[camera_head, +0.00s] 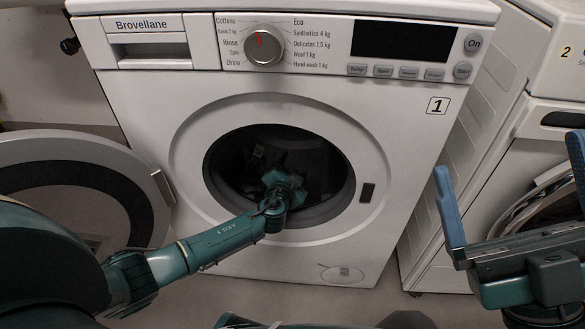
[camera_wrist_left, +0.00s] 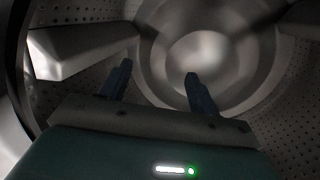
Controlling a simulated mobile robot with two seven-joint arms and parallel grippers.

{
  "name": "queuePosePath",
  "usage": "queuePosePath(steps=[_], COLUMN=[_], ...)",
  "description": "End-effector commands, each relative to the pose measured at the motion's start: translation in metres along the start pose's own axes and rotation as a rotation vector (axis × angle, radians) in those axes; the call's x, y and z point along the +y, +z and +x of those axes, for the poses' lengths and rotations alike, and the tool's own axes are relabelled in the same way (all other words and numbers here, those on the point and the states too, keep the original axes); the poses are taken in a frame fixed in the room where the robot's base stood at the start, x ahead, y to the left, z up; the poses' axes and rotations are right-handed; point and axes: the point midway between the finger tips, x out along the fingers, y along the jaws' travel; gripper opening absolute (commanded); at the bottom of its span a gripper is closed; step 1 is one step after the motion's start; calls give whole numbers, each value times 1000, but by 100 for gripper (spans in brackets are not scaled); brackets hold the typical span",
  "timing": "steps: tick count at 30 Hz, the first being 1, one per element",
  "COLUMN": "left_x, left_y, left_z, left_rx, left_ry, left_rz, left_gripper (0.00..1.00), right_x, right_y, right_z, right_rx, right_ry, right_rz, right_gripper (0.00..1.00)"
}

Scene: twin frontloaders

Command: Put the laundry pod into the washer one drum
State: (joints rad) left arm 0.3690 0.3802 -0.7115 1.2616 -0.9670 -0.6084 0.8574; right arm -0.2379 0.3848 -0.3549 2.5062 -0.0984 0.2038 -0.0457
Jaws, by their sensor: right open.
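Washer one (camera_head: 405,130), white and marked 1, stands in the middle of the head view with its round opening uncovered. My left arm reaches through the opening into the dark drum. In the left wrist view the perforated metal drum (camera_wrist_left: 80,98) surrounds my left gripper (camera_wrist_left: 160,82). Its two blue fingers stand apart with nothing between them. I see no laundry pod in either view; the drum floor below the gripper is hidden. My right gripper (camera_head: 512,185) is open and empty at the right, in front of the second washer.
The open round door (camera_head: 75,160) of washer one hangs to the left, behind my left arm. A second washer (camera_head: 548,115), marked 2, stands close on the right. A drum paddle (camera_wrist_left: 85,52) juts in at the upper left of the wrist view.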

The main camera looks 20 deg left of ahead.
Motion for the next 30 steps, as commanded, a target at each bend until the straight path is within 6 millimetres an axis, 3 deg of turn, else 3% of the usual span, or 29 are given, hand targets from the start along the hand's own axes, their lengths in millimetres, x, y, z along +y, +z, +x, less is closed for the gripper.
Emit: queuePosePath(steps=[11, 14, 16, 24, 30], left_x=[-1, -2, -2, -1, 0], left_y=[-1, -2, -2, -1, 0], left_z=[-6, -20, -35, -95, -123], left_rx=[0, -1, -2, -1, -1], left_ry=[1, 2, 3, 3, 2], left_rz=[0, -1, -1, -1, 0], left_gripper=[66, 66, 66, 66, 66], right_x=[1, 1, -5, -15, -20], right_y=[-2, 1, 13, 30, 36], right_z=[3, 4, -4, -18, -26], right_rx=[-2, -40, -119, -284, -347], right_ry=[0, 4, 14, 31, 39], right_rz=[3, 28, 80, 183, 224], right_gripper=[100, 100, 100, 100, 100])
